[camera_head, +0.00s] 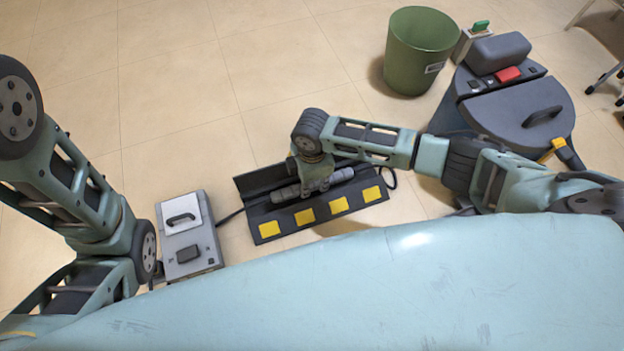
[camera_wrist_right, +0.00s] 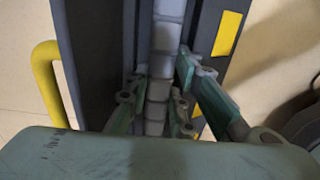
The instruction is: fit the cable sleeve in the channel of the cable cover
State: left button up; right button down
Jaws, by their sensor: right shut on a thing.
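The cable cover (camera_head: 269,228) is a dark strip with yellow squares on its near slope, lying on the floor in the middle of the head view. The grey segmented cable sleeve (camera_head: 287,194) lies along its length, at or over the channel; I cannot tell how deep it sits. My right gripper (camera_head: 318,184) comes down from above on the sleeve. In the right wrist view the fingers (camera_wrist_right: 158,92) are shut on either side of the sleeve (camera_wrist_right: 165,38), with the cover (camera_wrist_right: 98,50) beneath. My left arm shows at the left, but its gripper is out of view.
A grey box (camera_head: 188,240) with a handle stands left of the cover, with a dark cable running towards the cover. A green bin (camera_head: 420,50) and a dark rounded machine (camera_head: 515,105) stand at the upper right. The floor beyond the cover is clear.

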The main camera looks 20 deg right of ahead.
jog(key=shift+f, duration=0.6)
jog(key=shift+f+b, duration=0.45)
jog(key=shift+f, duration=0.2)
jog(key=c, duration=1.5)
grip_release()
jog(key=shift+c, duration=1.2)
jog(key=shift+o, duration=0.5)
